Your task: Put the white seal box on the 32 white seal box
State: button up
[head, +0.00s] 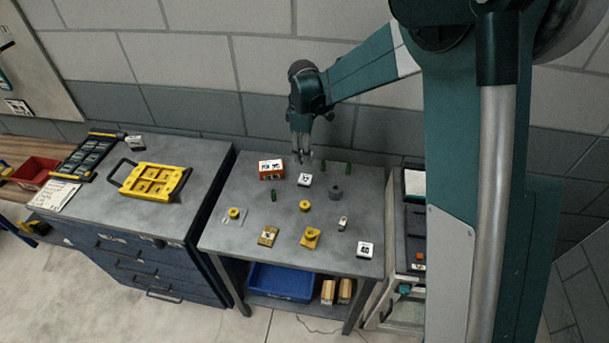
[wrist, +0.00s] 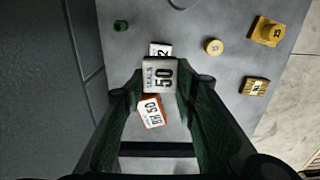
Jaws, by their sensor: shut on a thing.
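My gripper (head: 303,158) is above the rear of the grey work table, its fingers pointing down. I cannot make that box out clearly in the head view. Another white box (head: 304,180) lies on the table just below and in front of the gripper. In the wrist view this white box (wrist: 160,50) is partly hidden behind the held one, and only a "2" of its number shows. The held box appears above the table, apart from it.
An orange-and-white box (head: 270,168) stands close on the left. Yellow parts (head: 311,237) and a white box (head: 365,249) are nearer the front. The left bench bears a yellow tray (head: 152,182).

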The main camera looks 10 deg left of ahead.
send_over(303, 178)
jog(key=shift+f, duration=2.8)
jog(key=shift+f, duration=1.9)
jog(key=shift+f, duration=0.15)
jog(key=o, duration=0.9)
jog(key=shift+c, duration=0.2)
jog(key=shift+r, duration=0.2)
notch_tip(303, 178, up, 12)
